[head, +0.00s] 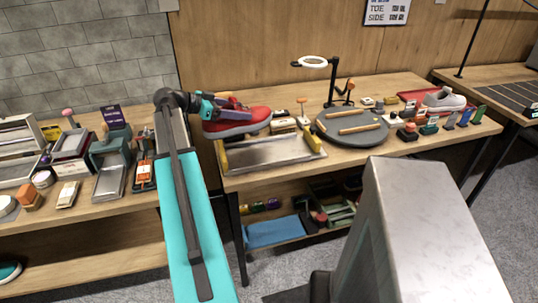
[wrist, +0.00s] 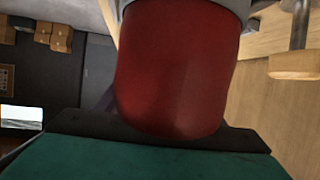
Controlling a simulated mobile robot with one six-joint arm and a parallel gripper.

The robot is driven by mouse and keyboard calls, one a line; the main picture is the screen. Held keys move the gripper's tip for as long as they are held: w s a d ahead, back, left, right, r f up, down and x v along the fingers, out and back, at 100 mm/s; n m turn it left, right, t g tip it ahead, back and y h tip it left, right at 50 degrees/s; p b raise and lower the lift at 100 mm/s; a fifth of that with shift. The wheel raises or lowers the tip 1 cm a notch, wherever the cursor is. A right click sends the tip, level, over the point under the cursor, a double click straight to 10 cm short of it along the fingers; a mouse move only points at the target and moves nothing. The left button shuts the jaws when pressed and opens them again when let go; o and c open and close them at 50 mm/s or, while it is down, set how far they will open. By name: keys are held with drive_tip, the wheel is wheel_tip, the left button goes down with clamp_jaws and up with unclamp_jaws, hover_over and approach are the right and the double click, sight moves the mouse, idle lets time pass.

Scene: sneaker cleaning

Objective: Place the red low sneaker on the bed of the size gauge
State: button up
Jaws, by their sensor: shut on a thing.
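My gripper (head: 212,108) is shut on the red low sneaker (head: 240,124), which has a pale sole and points right in the head view. The sneaker looks about level and is held over the left back part of a metal tray with yellow end pieces, which looks like the size gauge (head: 270,154). Whether the sole touches anything is hard to tell. In the wrist view the red sneaker (wrist: 178,70) fills the middle, and the gauge cannot be made out there.
A dark round turntable (head: 352,140) with wooden-handled tools stands right of the gauge. A white sneaker (head: 444,100) and several brushes are farther right. A crowded bench (head: 130,205) stands left.

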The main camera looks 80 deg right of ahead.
drive_tip(key=m+g+y, duration=0.1)
drive_tip(key=m+y, duration=0.1)
hover_over(270, 152)
drive_tip(key=shift+f, duration=0.1)
wheel_tip(270, 152, down, 6)
drive_tip(key=shift+p, duration=0.4)
idle(0.4)
drive_tip(key=shift+f+p, duration=0.4)
drive_tip(key=shift+f, duration=1.5)
drive_tip(key=shift+f+b, duration=0.65)
drive_tip(key=shift+b, duration=0.2)
